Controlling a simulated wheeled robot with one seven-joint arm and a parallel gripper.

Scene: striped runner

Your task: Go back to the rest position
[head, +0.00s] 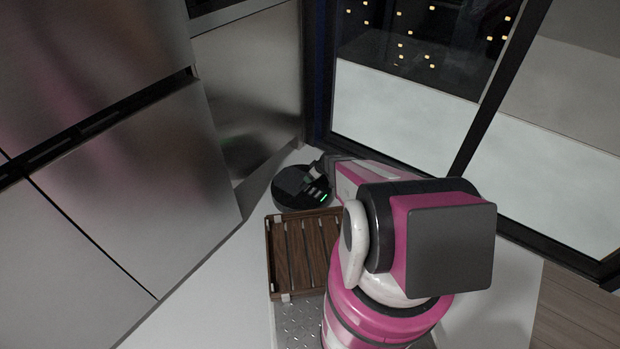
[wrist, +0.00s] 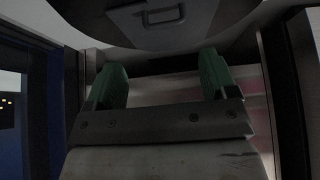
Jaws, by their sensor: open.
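My gripper (wrist: 162,78) is open in the wrist view, with its two green fingertips wide apart and nothing between them. A dark rounded body with a rectangular outline (wrist: 160,14) fills the top of that view, just beyond the fingertips; I cannot tell whether they touch it. In the head view my pink and white arm reaches away toward the back corner. Its far end is over or beside a black round device (head: 288,201) on the floor, and the fingers are not clear there.
A brown slatted wooden tray (head: 271,262) lies left of my arm, near a metal tread plate (head: 298,322). Steel cabinet fronts (head: 130,200) stand at left. A dark-framed window (head: 405,110) closes off the back and right. Pale floor (head: 205,290) is clear between cabinets and tray.

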